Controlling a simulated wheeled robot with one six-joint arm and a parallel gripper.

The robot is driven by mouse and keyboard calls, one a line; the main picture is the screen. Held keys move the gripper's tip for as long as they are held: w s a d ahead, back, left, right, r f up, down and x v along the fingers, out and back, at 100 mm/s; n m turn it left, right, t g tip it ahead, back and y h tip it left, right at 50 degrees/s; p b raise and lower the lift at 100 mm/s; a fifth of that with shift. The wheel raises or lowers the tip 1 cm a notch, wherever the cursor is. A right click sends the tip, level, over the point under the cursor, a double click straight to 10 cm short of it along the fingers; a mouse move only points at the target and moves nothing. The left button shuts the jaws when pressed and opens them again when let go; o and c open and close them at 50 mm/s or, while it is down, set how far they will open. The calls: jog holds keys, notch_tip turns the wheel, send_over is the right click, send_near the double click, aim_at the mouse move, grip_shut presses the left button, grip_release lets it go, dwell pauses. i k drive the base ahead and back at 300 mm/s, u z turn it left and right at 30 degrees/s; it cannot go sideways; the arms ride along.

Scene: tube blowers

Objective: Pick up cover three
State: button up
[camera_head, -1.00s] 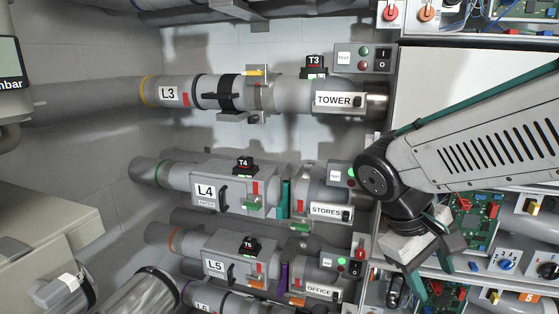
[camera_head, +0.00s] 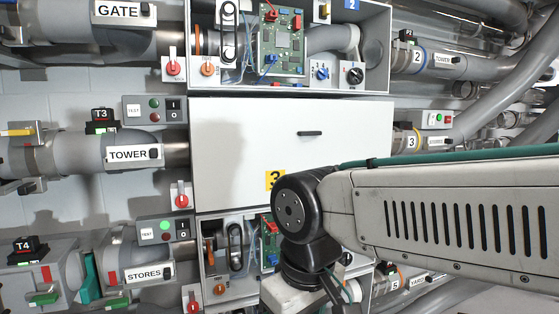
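Cover three (camera_head: 250,140) is a plain white rectangular panel in the middle of the view. It has a dark bar handle (camera_head: 309,134) right of its centre and a yellow label "3" (camera_head: 275,181) near its lower edge. It sits closed on its box between two open boxes. My gripper (camera_head: 338,292) is at the bottom, below the cover and apart from it. The gripper is cut off by the frame edge, so its fingertips are unclear. My arm hides the cover's lower right corner.
Above is an open box with a green circuit board (camera_head: 282,42) and knobs. Another open box (camera_head: 236,255) is below, partly behind my arm. A red switch (camera_head: 181,199) sits at the cover's left edge. Grey pipes, including the TOWER pipe (camera_head: 88,151), run to both sides.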

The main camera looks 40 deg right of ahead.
aim_at(240, 148)
jog(key=k, duration=0.5)
jog(key=u, duration=1.15)
jog(key=i, duration=0.8)
jog(key=z, duration=1.8)
